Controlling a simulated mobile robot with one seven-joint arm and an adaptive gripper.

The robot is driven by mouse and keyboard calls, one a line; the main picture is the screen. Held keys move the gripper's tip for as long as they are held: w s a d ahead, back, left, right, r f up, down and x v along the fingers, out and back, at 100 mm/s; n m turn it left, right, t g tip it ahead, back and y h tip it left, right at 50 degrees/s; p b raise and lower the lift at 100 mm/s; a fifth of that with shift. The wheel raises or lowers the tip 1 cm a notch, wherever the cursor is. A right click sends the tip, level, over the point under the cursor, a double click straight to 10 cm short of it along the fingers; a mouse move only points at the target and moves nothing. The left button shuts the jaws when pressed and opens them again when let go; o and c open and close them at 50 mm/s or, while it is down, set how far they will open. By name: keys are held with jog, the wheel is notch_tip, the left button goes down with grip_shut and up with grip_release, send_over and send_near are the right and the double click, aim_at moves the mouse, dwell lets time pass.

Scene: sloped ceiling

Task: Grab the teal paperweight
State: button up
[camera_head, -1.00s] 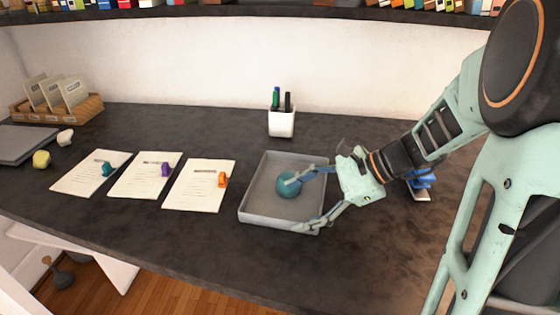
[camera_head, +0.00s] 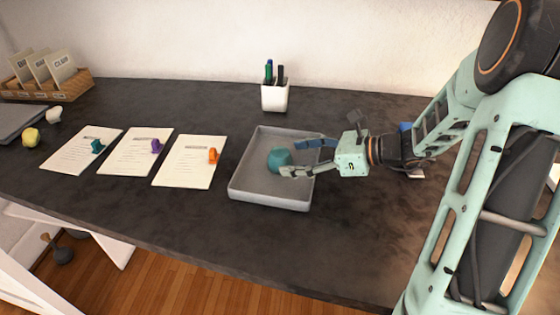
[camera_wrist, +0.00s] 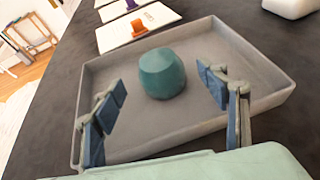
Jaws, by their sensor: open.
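The teal paperweight (camera_head: 279,160) is a rounded, faceted lump lying in a shallow grey tray (camera_head: 268,201) on the dark desk. In the wrist view the paperweight (camera_wrist: 162,74) sits ahead of the fingertips, near the middle of the gap between them. My gripper (camera_head: 293,158) reaches over the tray from the right, its fingertips close to the paperweight. In the wrist view my gripper (camera_wrist: 158,98) is open, with one blue-padded finger on each side and nothing between the pads. I cannot tell whether a fingertip touches the paperweight.
A white pen cup (camera_head: 274,97) stands behind the tray. Left of it lie three paper sheets, the nearest (camera_head: 190,163) bearing an orange object (camera_head: 213,155). Bare desk lies in front of the tray.

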aim_at(291, 160)
jog(key=x, duration=0.2)
jog(key=f+b+x, duration=0.1)
jog(key=x, duration=0.1)
jog(key=shift+w+a, duration=0.15)
jog(key=shift+a, duration=0.15)
jog(key=shift+c, duration=0.7)
jog(key=c, duration=1.5)
